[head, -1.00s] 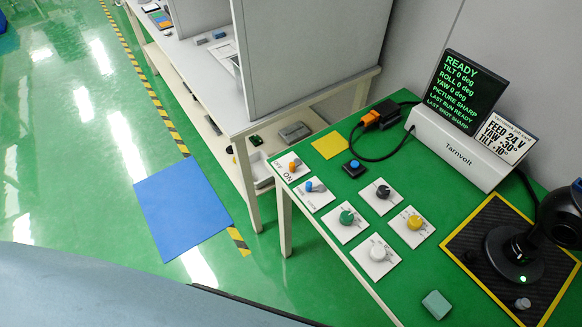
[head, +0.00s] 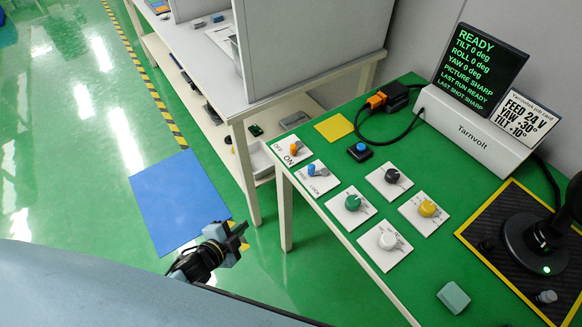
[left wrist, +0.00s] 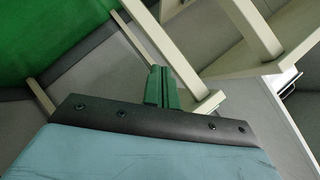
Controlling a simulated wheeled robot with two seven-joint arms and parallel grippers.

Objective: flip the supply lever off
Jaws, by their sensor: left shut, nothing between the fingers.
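The supply lever (head: 295,147) is a small orange-tipped lever on a white plate marked OFF and ON, at the far left corner of the green table. Which mark it points to is too small to tell. My left gripper (head: 242,233) is low in the head view, over the floor to the left of the table, apart from the lever. It is shut and empty. Its closed fingers (left wrist: 162,88) also show in the left wrist view, where the lever is not seen. My right gripper is not in view.
A blue lever (head: 316,168) on a LOCK plate sits close to the supply lever. Green (head: 352,202), black, yellow and white knobs stand nearby. A blue button (head: 360,149) and a Tarnvolt console (head: 475,130) reading READY are behind. The grey-walled bench (head: 238,112) stands left of the table.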

